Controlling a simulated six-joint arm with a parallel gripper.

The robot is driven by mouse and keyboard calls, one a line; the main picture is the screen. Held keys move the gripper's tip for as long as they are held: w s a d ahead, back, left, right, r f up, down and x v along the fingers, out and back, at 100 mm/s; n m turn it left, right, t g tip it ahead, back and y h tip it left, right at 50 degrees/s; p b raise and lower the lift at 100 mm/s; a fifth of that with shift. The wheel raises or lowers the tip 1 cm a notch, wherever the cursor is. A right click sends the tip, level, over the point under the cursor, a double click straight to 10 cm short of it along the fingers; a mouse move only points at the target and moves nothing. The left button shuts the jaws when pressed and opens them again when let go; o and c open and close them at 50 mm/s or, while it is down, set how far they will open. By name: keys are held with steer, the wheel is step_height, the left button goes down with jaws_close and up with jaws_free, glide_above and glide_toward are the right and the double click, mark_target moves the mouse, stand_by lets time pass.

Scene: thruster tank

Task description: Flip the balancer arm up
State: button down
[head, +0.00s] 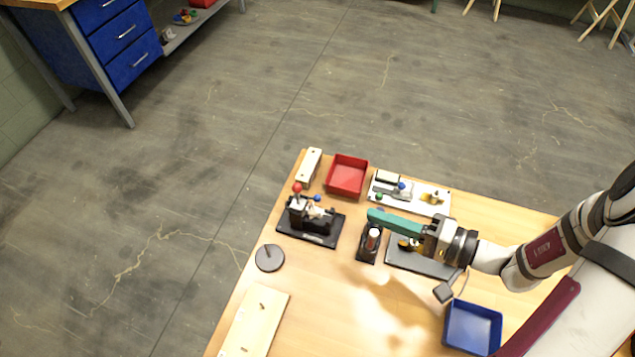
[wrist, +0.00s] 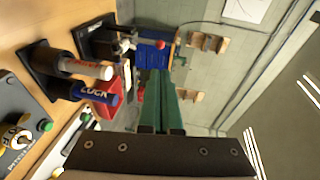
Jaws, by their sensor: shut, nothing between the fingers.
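My gripper (head: 372,216) has long green fingers, pressed together and empty. It reaches leftward above the middle of the table. In the wrist view the shut fingers (wrist: 162,100) point away from the camera. I cannot tell for sure which part is the balancer arm. A black-based device (head: 318,236) with a red ball on an upright lever (head: 297,188) stands left of the fingertips, apart from them. Below the fingers is a small black stand (head: 367,257) with an upright cylinder. The wrist view shows a white-and-red cylinder (wrist: 88,68) and a blue lettered cylinder (wrist: 95,94).
A red bin (head: 347,160) and a white panel with knobs (head: 435,206) stand behind. A dark plate (head: 420,268) lies under my gripper. A blue bin (head: 473,308), a grey disc (head: 269,258) and a light wooden board (head: 255,325) are nearer. The front middle tabletop is clear.

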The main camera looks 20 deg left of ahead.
steer(key=shift+a, duration=0.1)
glide_toward(298, 198)
steer(key=a, duration=0.2)
steer(key=w+a+r, duration=0.1)
steer(key=a, duration=0.1)
steer(key=a+r, duration=0.1)
steer(key=a, duration=0.1)
steer(key=shift+w, duration=0.2)
steer(key=shift+r, duration=0.1)
